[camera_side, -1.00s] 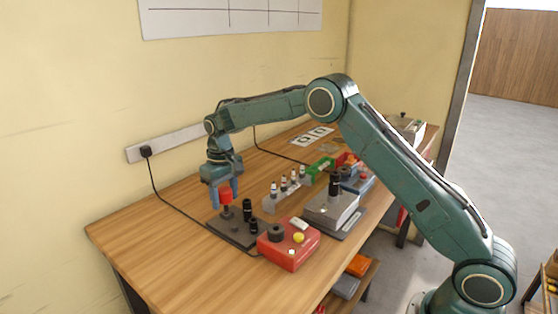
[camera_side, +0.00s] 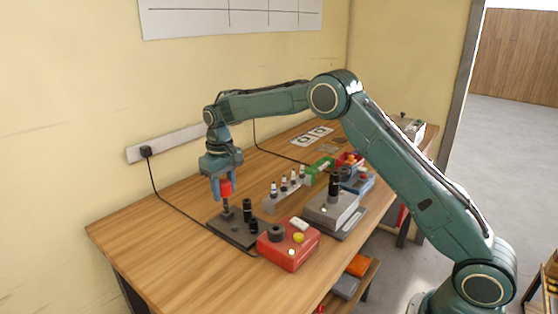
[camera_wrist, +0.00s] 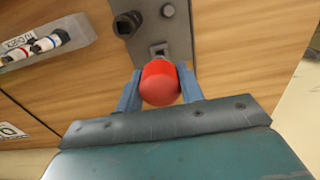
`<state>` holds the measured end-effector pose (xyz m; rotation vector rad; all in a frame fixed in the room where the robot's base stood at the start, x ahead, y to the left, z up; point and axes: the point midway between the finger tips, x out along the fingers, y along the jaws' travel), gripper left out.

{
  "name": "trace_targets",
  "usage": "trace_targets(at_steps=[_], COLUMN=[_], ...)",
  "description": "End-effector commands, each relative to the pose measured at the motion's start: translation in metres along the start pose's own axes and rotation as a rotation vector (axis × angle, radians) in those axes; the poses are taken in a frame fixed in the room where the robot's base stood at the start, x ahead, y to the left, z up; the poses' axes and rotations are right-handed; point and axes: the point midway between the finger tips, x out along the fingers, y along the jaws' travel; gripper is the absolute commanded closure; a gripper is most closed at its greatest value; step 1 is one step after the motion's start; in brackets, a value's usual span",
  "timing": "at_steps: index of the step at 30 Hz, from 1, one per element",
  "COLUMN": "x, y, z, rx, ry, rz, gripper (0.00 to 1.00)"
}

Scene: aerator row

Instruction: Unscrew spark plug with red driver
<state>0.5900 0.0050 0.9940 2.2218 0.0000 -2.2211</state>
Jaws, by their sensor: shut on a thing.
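My gripper (camera_side: 222,187) is shut on the red driver (camera_side: 226,188) and holds it upright above the left end of a dark base plate (camera_side: 228,232). In the wrist view the driver's round red top (camera_wrist: 159,84) sits between the two blue fingers. A dark shaft shows below the red handle in the side view; I cannot tell whether its tip touches the plate. Several spark plugs (camera_side: 285,184) with white bodies stand in a grey rack (camera_side: 270,203). Two of them also show in the wrist view (camera_wrist: 48,42). I cannot tell whether a plug is under the driver.
Black sockets (camera_side: 247,211) stand on the dark plate beside the driver. A red box (camera_side: 290,252) with a yellow button is in front right. A grey machine (camera_side: 332,208) stands farther right. The left part of the wooden table (camera_side: 150,232) is clear, apart from a black cable.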

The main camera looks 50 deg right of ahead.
Motion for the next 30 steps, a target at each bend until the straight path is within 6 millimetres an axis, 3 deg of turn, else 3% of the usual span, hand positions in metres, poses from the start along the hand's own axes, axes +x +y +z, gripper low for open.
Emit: trace_targets(at_steps=[19, 23, 30], x=[-0.012, -0.020, -0.052], y=[0.005, 0.018, 0.064], z=[0.002, 0.008, 0.033], rx=[0.002, 0.003, 0.008], ry=[0.001, 0.002, 0.004], rz=[0.000, 0.000, 0.000], gripper=[0.99, 0.99, 0.99])
